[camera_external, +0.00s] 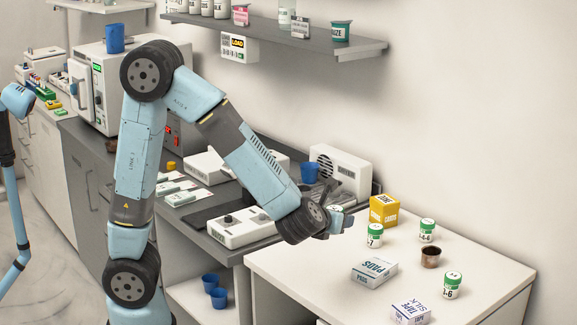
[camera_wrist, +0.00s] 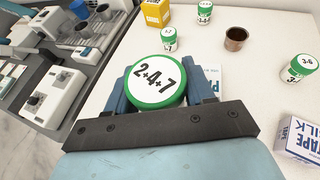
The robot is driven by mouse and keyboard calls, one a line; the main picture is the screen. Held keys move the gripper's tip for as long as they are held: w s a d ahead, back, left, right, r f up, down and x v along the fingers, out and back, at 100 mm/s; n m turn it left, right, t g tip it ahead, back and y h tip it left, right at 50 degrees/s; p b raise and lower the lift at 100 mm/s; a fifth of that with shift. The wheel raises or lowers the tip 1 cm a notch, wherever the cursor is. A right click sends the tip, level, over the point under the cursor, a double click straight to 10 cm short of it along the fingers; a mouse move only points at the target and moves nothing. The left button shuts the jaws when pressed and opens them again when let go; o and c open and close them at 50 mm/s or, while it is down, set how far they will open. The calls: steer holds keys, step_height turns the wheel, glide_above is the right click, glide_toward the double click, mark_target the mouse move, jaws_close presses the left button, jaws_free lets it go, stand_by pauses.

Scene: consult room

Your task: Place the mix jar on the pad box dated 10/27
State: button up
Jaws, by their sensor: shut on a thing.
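A jar with a green-rimmed white lid marked 2+4+7 (camera_wrist: 157,82) is between the blue fingers of my gripper (camera_external: 340,219), which is shut on it. The wrist view looks down on its lid; its body is hidden. The gripper is above the white table's left part, left of and higher than the pads box. The white and teal pads box (camera_external: 374,271) lies flat on the table. In the wrist view, the jar and gripper partly cover the pads box (camera_wrist: 213,78). I cannot read a date on it.
Smaller green-lidded jars (camera_external: 375,236), (camera_external: 427,230), (camera_external: 452,285) and a brown cup (camera_external: 431,257) stand around the pads box. A yellow box (camera_external: 384,210) is behind, and a silk tape box (camera_external: 410,312) is in front. The table's front left (camera_external: 290,275) is clear.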

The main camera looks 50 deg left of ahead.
steer(key=w+d+f, duration=0.2)
steer(key=w+f, duration=0.2)
steer(key=w, duration=0.3)
glide_above(378, 262)
steer(key=f, duration=0.5)
steer(key=shift+s, duration=0.35)
steer(key=shift+w+d+f, duration=0.1)
steer(key=shift+w+f, duration=0.15)
steer(key=shift+f, duration=0.25)
step_height(378, 262, down, 3)
steer(key=shift+r, duration=0.2)
steer(key=o, duration=1)
